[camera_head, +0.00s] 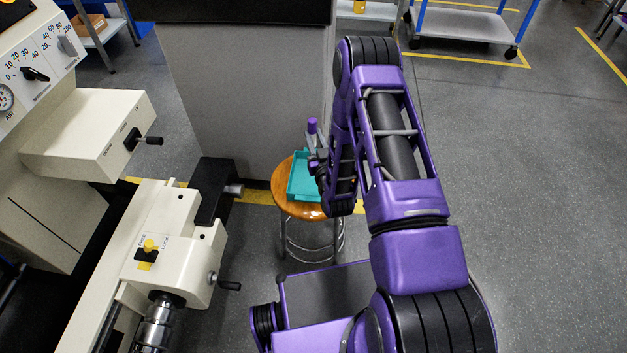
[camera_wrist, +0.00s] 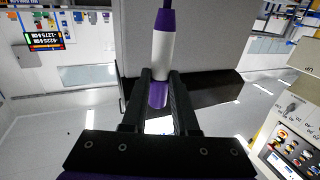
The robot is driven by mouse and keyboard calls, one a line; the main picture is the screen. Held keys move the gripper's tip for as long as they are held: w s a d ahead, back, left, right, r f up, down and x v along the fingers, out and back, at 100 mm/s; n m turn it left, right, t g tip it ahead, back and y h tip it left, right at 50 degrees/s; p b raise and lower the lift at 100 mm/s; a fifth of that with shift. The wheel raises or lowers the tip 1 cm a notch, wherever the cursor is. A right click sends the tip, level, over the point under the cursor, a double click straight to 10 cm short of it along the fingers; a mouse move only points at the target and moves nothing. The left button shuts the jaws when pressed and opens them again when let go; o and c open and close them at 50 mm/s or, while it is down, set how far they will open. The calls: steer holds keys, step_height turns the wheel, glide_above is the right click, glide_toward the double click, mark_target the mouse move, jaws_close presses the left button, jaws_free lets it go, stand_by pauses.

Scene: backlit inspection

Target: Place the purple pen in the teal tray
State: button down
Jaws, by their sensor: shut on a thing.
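The purple pen (camera_head: 312,125) stands roughly upright in my gripper (camera_head: 316,158), in the head view. In the wrist view the pen (camera_wrist: 160,50), with a white middle and purple parts, is between the two dark fingers of my gripper (camera_wrist: 160,76), which is shut on it. The teal tray (camera_head: 300,194) sits on a round wooden stool, just below and left of my gripper in the head view. My arm hides part of its right side. The tray cannot be made out in the wrist view.
The wooden stool (camera_head: 282,204) has metal legs. A cream lathe-like machine (camera_head: 160,235) stands to the left, close to the stool. A grey cabinet (camera_head: 240,100) is behind the stool. A wheeled cart (camera_head: 465,25) stands far back. The floor at right is clear.

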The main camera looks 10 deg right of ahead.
steer(key=shift+w+f+b, duration=0.3)
steer(key=shift+f+b, duration=0.2)
steer(key=shift+f, duration=2.7)
steer(key=shift+w+f+b, duration=0.25)
steer(key=shift+f+b, duration=0.3)
steer(key=shift+f, duration=2.65)
steer(key=shift+w+f+b, duration=0.3)
steer(key=shift+f+b, duration=0.2)
steer(key=shift+f, duration=2.7)
steer(key=shift+f, duration=0.1)
steer(key=c, duration=0.7)
jaws_free()
steer(key=shift+s, duration=0.1)
